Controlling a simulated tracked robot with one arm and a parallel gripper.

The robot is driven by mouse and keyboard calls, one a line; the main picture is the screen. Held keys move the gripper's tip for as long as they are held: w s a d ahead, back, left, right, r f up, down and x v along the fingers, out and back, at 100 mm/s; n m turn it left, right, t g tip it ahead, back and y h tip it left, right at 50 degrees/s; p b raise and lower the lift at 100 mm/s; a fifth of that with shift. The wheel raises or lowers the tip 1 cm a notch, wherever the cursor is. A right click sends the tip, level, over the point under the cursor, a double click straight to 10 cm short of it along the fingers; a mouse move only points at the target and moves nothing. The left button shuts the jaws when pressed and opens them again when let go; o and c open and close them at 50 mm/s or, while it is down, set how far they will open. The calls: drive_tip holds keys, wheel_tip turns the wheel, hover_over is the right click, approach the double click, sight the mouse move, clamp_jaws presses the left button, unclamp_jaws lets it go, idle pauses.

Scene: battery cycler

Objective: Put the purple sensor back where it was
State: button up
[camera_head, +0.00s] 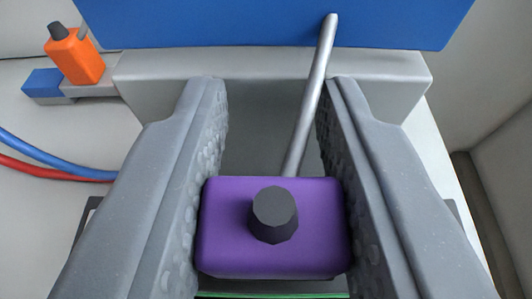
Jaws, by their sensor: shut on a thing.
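The purple sensor (225,235) is a rounded purple block with a dark faceted knob (274,214) on its face. My gripper (273,220) is shut on it, with a textured grey finger touching its left and right sides. A grey metal rod or cable (312,95) runs from the sensor's far edge up to the right, in front of a blue panel. The underside of the sensor is hidden, so I cannot tell what is beneath it.
A blue panel (230,22) stands at the back above a light grey ledge (380,68). An orange block with a dark knob (75,58) sits on a blue and grey mount (45,86) at upper left. Red (50,172) and blue (50,155) cables run at left. A thin green edge shows below the sensor.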

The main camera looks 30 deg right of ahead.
drive_tip(key=shift+f, duration=0.3)
drive_tip(key=o, duration=1)
drive_tip(key=shift+o, duration=0.2)
drive_tip(key=p+v, duration=0.2)
drive_tip(key=v, duration=1.1)
drive_tip(key=shift+s+a+r, duration=0.2)
drive_tip(key=shift+a+r, duration=0.05)
drive_tip(key=shift+a, duration=0.05)
